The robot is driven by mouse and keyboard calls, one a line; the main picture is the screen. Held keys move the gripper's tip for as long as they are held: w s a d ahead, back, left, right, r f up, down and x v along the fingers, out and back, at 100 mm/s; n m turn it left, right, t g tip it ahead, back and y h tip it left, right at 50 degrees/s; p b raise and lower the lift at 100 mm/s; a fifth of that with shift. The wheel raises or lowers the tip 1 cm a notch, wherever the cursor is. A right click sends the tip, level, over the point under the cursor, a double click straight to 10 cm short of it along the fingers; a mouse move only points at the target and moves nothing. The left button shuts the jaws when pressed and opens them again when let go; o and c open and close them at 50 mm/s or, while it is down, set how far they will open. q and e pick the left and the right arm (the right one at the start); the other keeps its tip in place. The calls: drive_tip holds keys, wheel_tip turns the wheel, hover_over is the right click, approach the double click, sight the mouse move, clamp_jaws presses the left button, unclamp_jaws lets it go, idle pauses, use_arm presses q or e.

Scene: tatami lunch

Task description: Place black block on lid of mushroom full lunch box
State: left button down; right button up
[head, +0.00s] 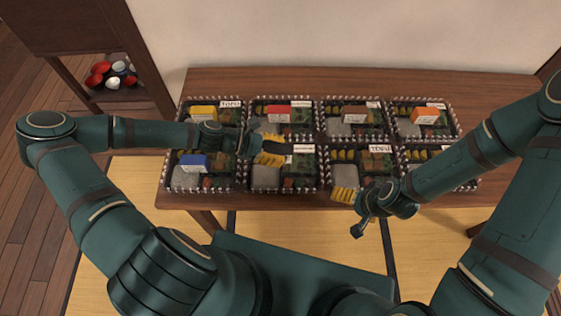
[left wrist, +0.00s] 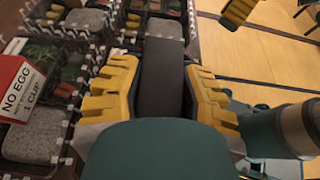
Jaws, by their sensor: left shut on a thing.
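My left gripper (head: 271,150) is shut on the black block (left wrist: 162,78), which stands between its yellow finger pads in the left wrist view. In the head view the black block (head: 278,148) is a small dark shape, mostly hidden, over the front-row second lunch box (head: 265,180). I cannot tell whether it touches the lid. Most box labels are too small to read, so I cannot pick out the mushroom full one. Two labels read TOFU, at back left and front third. My right gripper (head: 352,213) is empty, its fingers apart, at the table's front edge.
Clear-lidded lunch boxes fill two rows on the wooden table (head: 260,202). Red and white bowls (head: 101,68) stand on a shelf.

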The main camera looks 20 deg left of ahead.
use_arm(q)
drive_tip(key=shift+f+b, duration=0.4)
drive_tip(key=shift+f, duration=2.45)
drive_tip(key=c, duration=0.6)
unclamp_jaws()
drive_tip(key=shift+f, duration=0.1)
drive_tip(key=shift+c, duration=0.2)
drive_tip(key=shift+r, duration=0.2)
drive_tip(key=p+v, duration=0.1)
drive_tip(key=v, duration=1.1)
drive_tip(key=shift+s, duration=0.1)
